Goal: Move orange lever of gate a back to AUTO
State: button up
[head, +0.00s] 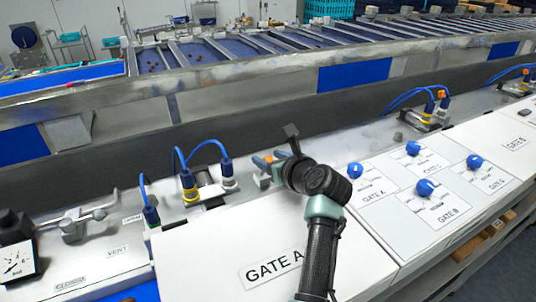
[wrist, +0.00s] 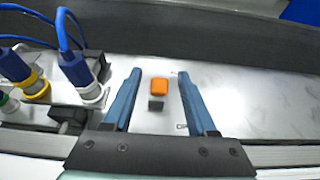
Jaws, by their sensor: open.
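The orange lever of gate A shows in the wrist view as a small orange block (wrist: 160,87) with a dark grey piece just below it. My gripper (wrist: 160,75) is open, with one blue finger on each side of the lever and a visible gap to both. My wrist hides most of the lever there. No AUTO mark is readable, so I cannot tell the lever's setting.
Blue-hosed connectors (head: 188,180) stand close left of my gripper. A gauge (head: 17,255) and a metal vent valve (head: 75,225) are farther left. Panels with blue knobs (head: 425,188) lie to the right. The metal strip (wrist: 245,100) right of the fingers is clear.

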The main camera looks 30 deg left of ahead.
jog(key=shift+w+a+f, duration=0.2)
jog(key=shift+w+a, duration=0.05)
jog(key=shift+a, duration=0.2)
jog(key=shift+d, duration=0.1)
grip_shut()
dwell(1.1)
